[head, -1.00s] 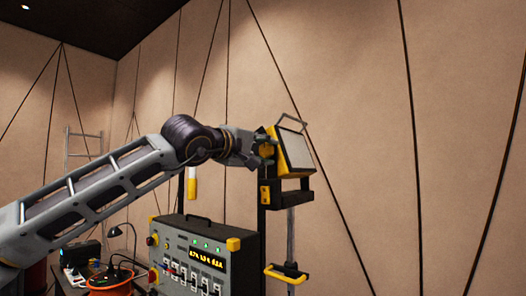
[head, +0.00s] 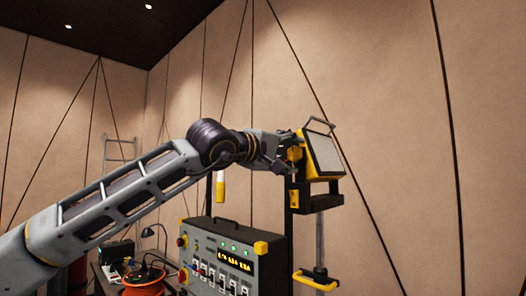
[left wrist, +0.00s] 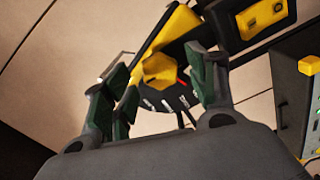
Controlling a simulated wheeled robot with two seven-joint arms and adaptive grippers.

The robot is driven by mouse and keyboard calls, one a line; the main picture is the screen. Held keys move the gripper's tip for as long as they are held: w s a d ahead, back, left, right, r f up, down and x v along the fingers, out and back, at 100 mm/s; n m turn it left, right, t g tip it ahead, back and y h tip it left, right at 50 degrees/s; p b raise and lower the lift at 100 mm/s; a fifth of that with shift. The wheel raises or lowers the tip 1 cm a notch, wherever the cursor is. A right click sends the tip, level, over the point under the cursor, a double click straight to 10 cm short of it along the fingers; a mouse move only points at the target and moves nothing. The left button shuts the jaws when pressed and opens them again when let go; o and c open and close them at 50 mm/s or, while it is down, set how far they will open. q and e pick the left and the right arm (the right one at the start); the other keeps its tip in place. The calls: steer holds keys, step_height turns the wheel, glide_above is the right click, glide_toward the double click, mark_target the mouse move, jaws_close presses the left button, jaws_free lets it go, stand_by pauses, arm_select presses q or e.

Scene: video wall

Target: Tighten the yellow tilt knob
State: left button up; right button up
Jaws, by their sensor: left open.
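The yellow tilt knob (left wrist: 158,72) sits on a dark round dial with white marks and a red mark, at the side of the work lamp. The fingers stand apart from the knob in the picture; I cannot tell the depth. In the head view my left gripper (head: 284,158) is at the left side of the yellow work lamp (head: 325,156), and the knob is mostly hidden there. My right gripper is out of view.
The lamp sits on a dark bracket (head: 318,198) on a stand with a yellow handle (head: 315,281). A grey control box (head: 232,262) with lit displays stands below my left arm. An orange reel (head: 145,284) is at lower left. The wall to the right is clear.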

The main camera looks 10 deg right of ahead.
arm_select(q)
steer(key=v, duration=1)
steer(key=shift+s+a, duration=0.2)
steer(key=shift+n, duration=0.3)
stand_by(0.4)
